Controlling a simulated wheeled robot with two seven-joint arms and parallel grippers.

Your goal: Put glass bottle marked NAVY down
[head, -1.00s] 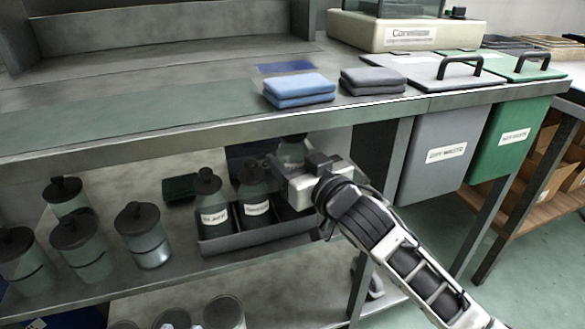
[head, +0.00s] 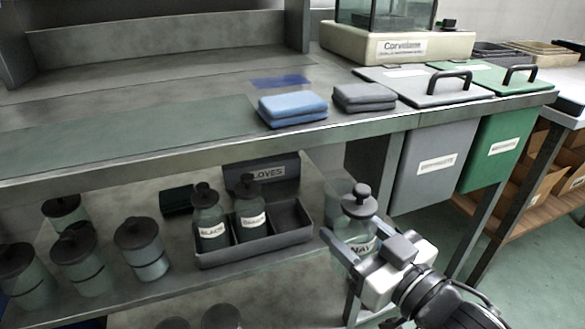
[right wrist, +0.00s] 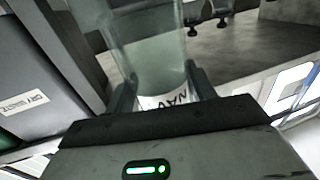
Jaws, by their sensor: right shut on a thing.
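The glass bottle marked NAVY (head: 360,222) has a dark stopper and a white label, and looks close to upright. My right gripper (head: 358,250) is shut on it and holds it in front of the lower shelf's right end, to the right of the grey divided tray. In the right wrist view the bottle (right wrist: 155,55) stands between the fingers of my right gripper (right wrist: 165,95), with part of its label showing. The grey tray (head: 255,252) holds two stoppered bottles (head: 209,220) in its left and middle compartments. Its right compartment is empty. My left gripper is out of view.
Several dark-lidded jars (head: 142,250) stand on the lower shelf at left. A box labelled GLOVES (head: 268,170) is behind the tray. The worktop edge (head: 200,152) overhangs the shelf. A grey bin (head: 432,165) and a green bin (head: 495,148) hang at right.

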